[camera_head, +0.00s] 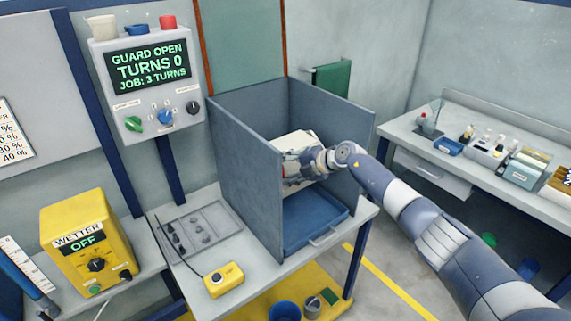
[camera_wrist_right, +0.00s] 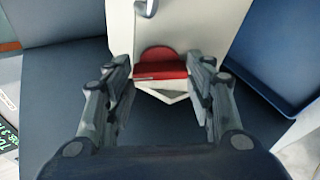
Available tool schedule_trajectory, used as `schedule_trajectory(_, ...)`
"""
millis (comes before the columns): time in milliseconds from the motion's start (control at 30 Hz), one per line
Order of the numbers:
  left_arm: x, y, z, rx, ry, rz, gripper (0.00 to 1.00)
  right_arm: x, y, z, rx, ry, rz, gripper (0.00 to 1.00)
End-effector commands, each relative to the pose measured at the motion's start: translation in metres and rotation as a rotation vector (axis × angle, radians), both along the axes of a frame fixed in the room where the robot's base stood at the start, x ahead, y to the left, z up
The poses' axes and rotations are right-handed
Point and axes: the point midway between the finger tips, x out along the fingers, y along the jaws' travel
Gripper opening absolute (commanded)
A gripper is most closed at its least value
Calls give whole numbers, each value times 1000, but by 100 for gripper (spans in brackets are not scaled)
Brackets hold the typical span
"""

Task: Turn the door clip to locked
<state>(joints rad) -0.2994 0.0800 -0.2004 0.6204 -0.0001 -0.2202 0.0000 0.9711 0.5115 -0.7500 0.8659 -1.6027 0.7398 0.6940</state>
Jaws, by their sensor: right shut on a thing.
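The red door clip (camera_wrist_right: 160,72) shows in the right wrist view as a red bar with a rounded red plate behind it, on a white unit (camera_wrist_right: 187,25). My right gripper (camera_wrist_right: 160,78) is shut on the red bar, one finger at each end. In the head view my right gripper (camera_head: 288,163) reaches into the blue-grey open-topped booth, against the white unit (camera_head: 296,140). There the gripper hides the clip. I cannot tell whether the clip is locked. The display (camera_head: 150,65) reads GUARD OPEN, TURNS 0, JOB: 3 TURNS. My left gripper is not in view.
Booth walls (camera_head: 243,190) stand close on both sides of my right gripper. A blue tray (camera_head: 310,222) lies on the booth floor below it. A yellow wetter box (camera_head: 78,240) reads OFF at left. A yellow button box (camera_head: 224,280) stands in front. A side bench (camera_head: 410,132) is at right.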

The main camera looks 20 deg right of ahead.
Motion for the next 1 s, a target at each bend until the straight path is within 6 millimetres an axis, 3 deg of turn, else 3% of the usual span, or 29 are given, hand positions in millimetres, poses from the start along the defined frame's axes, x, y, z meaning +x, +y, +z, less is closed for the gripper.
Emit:
schedule_trajectory(300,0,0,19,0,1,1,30,-1,-1,0,139,51,-87,26)
schedule_trajectory(967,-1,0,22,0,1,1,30,0,0,-2,190,68,-116,26)
schedule_trajectory(1000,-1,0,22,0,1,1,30,0,0,-2,190,68,-116,52)
